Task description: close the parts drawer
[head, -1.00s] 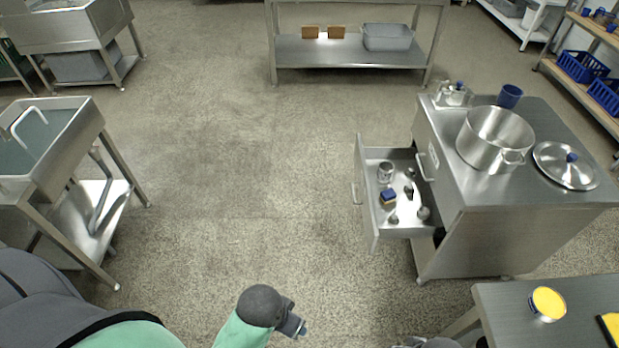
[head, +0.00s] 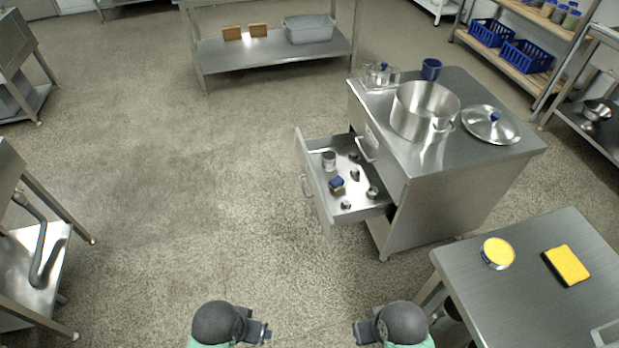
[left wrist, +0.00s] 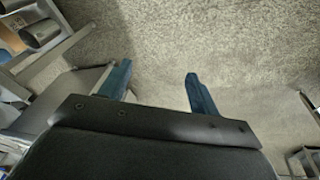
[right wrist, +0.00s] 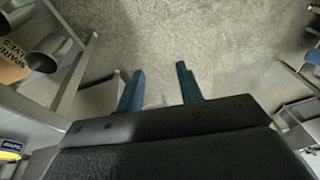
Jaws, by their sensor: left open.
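The parts drawer (head: 318,192) is pulled well out of the left side of the steel cabinet (head: 460,187) in the head view. My right gripper (head: 358,332) is also open and empty, below the drawer in the picture. Both wrist views show spread fingers over floor.
A pot (head: 424,112), a lid (head: 491,124) and a blue cup (head: 431,69) stand on the cabinet. A steel table (head: 540,230) with a yellow-topped tin (head: 498,253) and a yellow pad (head: 567,265) is at the right. Floor left of the drawer is clear.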

